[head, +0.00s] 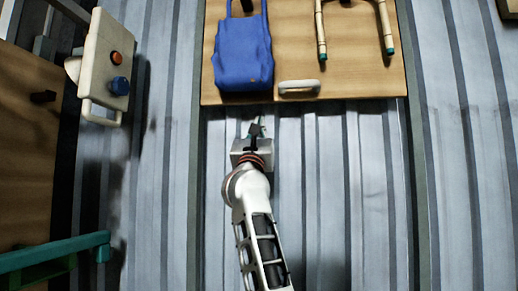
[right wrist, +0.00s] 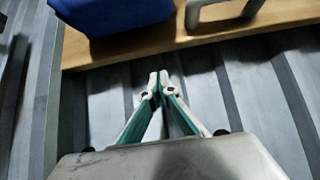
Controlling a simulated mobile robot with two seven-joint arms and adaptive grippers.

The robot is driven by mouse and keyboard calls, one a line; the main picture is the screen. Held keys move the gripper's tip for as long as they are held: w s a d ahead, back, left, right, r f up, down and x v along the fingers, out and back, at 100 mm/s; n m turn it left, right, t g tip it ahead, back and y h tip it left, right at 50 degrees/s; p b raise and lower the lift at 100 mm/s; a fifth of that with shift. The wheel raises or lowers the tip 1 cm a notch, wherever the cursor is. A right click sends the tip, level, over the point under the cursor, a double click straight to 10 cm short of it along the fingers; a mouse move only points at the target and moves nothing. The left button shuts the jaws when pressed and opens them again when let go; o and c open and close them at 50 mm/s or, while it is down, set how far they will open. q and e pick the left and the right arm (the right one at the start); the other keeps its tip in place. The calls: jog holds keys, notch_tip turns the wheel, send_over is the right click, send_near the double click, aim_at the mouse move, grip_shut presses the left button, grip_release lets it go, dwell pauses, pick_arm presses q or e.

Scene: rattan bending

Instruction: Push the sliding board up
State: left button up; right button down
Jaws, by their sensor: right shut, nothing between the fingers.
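The sliding board (head: 355,70) is a light wooden panel at the top centre of the head view, with a white handle (head: 299,87) near its lower edge. Its lower edge also shows across the top of the right wrist view (right wrist: 110,52), with part of the handle (right wrist: 220,12). My right gripper (head: 257,124) is just below the board's lower edge, left of the handle. In the right wrist view its fingertips (right wrist: 158,80) meet with nothing between them, and a gap shows between them and the board edge. My left gripper is not in view.
A blue bag (head: 242,52) and a bent rattan piece (head: 319,30) hang on the board. The corrugated wall (head: 340,200) below the board is clear.

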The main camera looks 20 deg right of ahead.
jog(key=b+v, duration=0.2)
jog(key=v, duration=0.6)
notch_tip(320, 180, down, 25)
jog(key=w+n+t+y, duration=0.3)
jog(key=n+y, duration=0.3)
jog(key=n, duration=0.8)
jog(key=s+a+f+n+g+y, duration=0.15)
jog(key=f+n+y, duration=0.35)
jog(key=f, duration=0.6)
jog(key=s+a+f+n+g+y, duration=0.1)
jog(key=s+a+f+n+y, duration=0.15)
jog(key=f+n, duration=0.7)
jog(key=s+a+f+n+g+y, duration=0.25)
jog(key=f+n+y, duration=0.2)
jog(key=f, duration=0.75)
jog(key=s+a+f+n+g, duration=0.15)
jog(key=s+f+n, duration=0.3)
jog(key=f, duration=0.55)
jog(key=s+f+n+g, duration=0.3)
jog(key=s+f, duration=0.3)
jog(key=f, duration=0.4)
jog(key=s+d+f+n+g, duration=0.1)
jog(key=s+f+n+g, duration=0.4)
jog(key=s+f, duration=1.2)
jog(key=s+n, duration=0.1)
jog(key=s, duration=0.2)
jog(key=shift+d+h, duration=0.35)
jog(key=shift+h, duration=0.05)
jog(key=shift+g, duration=0.25)
